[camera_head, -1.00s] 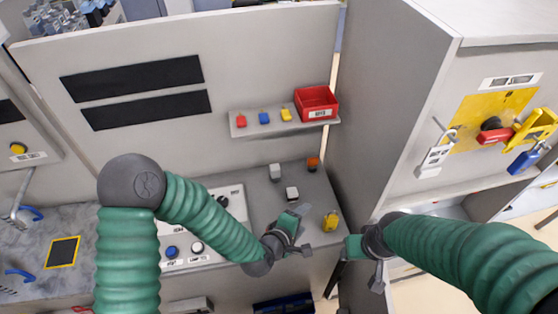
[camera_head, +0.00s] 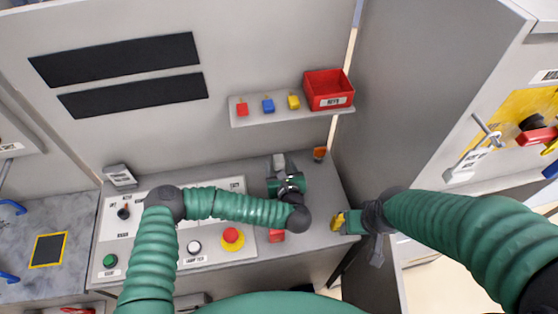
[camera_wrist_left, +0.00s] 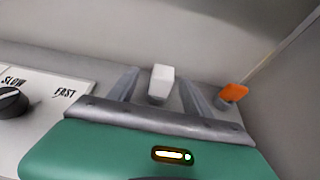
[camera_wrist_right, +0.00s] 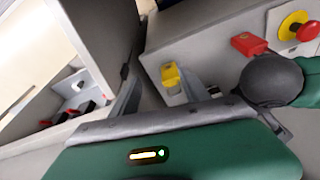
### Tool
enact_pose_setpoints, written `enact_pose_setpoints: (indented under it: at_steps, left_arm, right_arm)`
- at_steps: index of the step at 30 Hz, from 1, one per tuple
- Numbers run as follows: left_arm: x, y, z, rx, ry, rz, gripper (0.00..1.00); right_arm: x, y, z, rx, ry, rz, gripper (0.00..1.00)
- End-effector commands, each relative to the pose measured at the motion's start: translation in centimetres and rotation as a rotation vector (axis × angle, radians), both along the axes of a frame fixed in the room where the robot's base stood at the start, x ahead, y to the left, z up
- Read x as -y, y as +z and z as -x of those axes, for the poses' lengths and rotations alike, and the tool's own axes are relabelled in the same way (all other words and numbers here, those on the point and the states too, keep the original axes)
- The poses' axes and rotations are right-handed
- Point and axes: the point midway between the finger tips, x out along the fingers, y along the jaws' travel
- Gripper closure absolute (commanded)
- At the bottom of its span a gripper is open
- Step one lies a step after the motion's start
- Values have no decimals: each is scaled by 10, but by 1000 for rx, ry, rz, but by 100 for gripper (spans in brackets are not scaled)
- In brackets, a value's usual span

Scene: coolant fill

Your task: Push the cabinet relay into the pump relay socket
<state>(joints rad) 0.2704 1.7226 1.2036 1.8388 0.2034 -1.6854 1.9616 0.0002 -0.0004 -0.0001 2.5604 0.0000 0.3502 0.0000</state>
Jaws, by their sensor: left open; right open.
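A small whitish block (camera_wrist_left: 161,82) stands on the counter in the left wrist view, between the fingers of my left gripper (camera_wrist_left: 158,90); I cannot tell for certain whether it is the relay or its socket. My left gripper is open, with its fingers either side of the block. In the head view my left gripper (camera_head: 280,162) is over the back of the counter and hides the area beneath it. My right gripper (camera_head: 347,222) is open at the counter's right edge, near a yellow padlock-like piece (camera_wrist_right: 171,76). No second whitish block shows clearly now.
An orange piece (camera_head: 319,153) stands right of my left gripper. A control panel (camera_head: 215,250) with knobs and a red emergency button (camera_head: 231,235) lies left. A red block (camera_head: 276,236) is at the counter front. A shelf with a red bin (camera_head: 329,90) hangs above; a grey cabinet wall borders the right.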

Motion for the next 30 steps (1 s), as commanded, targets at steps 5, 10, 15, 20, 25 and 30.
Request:
enact_pose_setpoints:
  at_steps: [5,10,15,20,25,30]
  left_arm:
    - [-1,-7,-19,1,-2,-3,42]
    - [-3,-14,-44,2,-1,-6,42]
    - [-8,-25,-64,3,-2,-4,42]
    - [-8,-26,-65,2,-4,-3,42]
    - [-9,-26,-65,3,-4,-2,59]
    - [-8,-26,-64,2,-4,-4,81]
  right_arm:
    - [0,4,0,0,1,0,46]
    - [0,18,0,0,0,0,46]
    - [0,19,0,0,0,0,46]
    - [0,18,0,0,0,0,46]
    - [0,18,0,0,0,0,46]
    - [0,18,0,0,0,0,46]
